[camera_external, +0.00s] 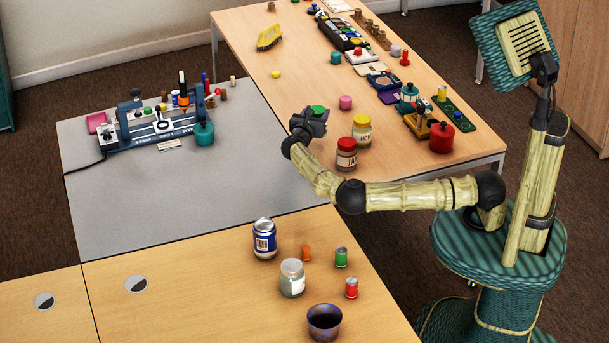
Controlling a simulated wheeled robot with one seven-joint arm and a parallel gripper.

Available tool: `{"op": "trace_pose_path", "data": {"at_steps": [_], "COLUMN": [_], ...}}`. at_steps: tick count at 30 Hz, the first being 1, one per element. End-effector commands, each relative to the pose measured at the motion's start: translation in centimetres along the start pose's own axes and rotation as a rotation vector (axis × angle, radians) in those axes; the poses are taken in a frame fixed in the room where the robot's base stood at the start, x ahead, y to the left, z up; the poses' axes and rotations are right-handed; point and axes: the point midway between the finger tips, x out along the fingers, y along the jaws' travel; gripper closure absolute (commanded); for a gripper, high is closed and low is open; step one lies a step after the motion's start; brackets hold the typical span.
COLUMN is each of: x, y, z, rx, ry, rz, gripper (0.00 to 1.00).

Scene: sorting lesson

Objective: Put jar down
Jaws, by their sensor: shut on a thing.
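My gripper (312,119) is over the wooden table (240,38), near its left edge beside the grey table. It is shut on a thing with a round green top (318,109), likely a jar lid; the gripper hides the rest. I cannot tell whether this thing touches the table. A red-lidded jar (346,155) and a yellow-lidded jar (362,133) stand upright to the right of my gripper, apart from it. On the near table stand a blue and white jar (264,240) and a clear jar with a pale lid (292,280).
A pink cylinder (346,102) stands just behind my gripper. A red pot (442,138) and several toys line the table's right side. A dark machine (155,125) stands on the grey table (225,180), whose front is clear. A bowl (325,322) stands at the near edge.

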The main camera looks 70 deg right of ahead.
Motion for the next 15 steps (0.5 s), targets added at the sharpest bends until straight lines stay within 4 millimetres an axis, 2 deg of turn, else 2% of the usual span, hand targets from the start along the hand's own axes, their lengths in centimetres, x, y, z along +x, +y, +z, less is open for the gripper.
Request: {"op": "trace_pose_path", "data": {"at_steps": [8, 15], "x": [0.0, 0.0], "y": [0.0, 0.0], "z": [-0.1, -3.1], "rx": [0.001, -0.002], "ry": [-0.001, -0.003], "rz": [0.0, 0.001], "gripper": [0.9, 0.9]}}
